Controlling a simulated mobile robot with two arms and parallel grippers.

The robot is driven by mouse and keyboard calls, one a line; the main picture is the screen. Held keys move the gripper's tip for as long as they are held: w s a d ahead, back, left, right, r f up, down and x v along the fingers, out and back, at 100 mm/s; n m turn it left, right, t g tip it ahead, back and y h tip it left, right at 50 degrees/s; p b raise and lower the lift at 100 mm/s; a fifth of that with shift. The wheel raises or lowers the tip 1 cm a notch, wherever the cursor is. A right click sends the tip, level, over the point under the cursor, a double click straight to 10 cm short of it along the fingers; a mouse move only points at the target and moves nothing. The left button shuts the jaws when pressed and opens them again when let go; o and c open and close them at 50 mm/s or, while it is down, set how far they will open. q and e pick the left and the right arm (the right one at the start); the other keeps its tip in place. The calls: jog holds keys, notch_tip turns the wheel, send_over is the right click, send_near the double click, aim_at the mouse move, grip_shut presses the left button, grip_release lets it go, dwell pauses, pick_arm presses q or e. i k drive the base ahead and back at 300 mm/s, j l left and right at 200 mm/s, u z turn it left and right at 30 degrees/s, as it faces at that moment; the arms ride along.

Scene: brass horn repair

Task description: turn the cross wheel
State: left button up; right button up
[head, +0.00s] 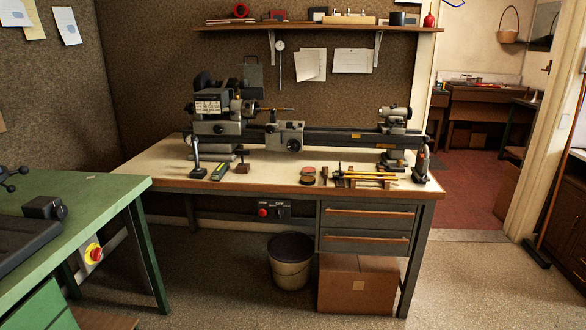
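A small lathe (340,136) stands along the back of the wooden workbench. Its carriage (283,128) sits left of the middle of the bed. A small dark round wheel (294,145) faces forward on the carriage front; it looks like the cross wheel, but its details are too small to tell. Another dark round part (219,128) shows on the headstock at the left. Neither of my grippers is in view, and nothing of mine touches the lathe.
The workbench (165,172) carries small tools and brass parts (365,176) near its front edge. A green bench (95,195) with a dark machine stands at the near left. A bucket (290,272) and a cardboard box (357,284) sit below. The floor in front is clear.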

aim_at(270, 129)
jog(key=i, duration=2.4)
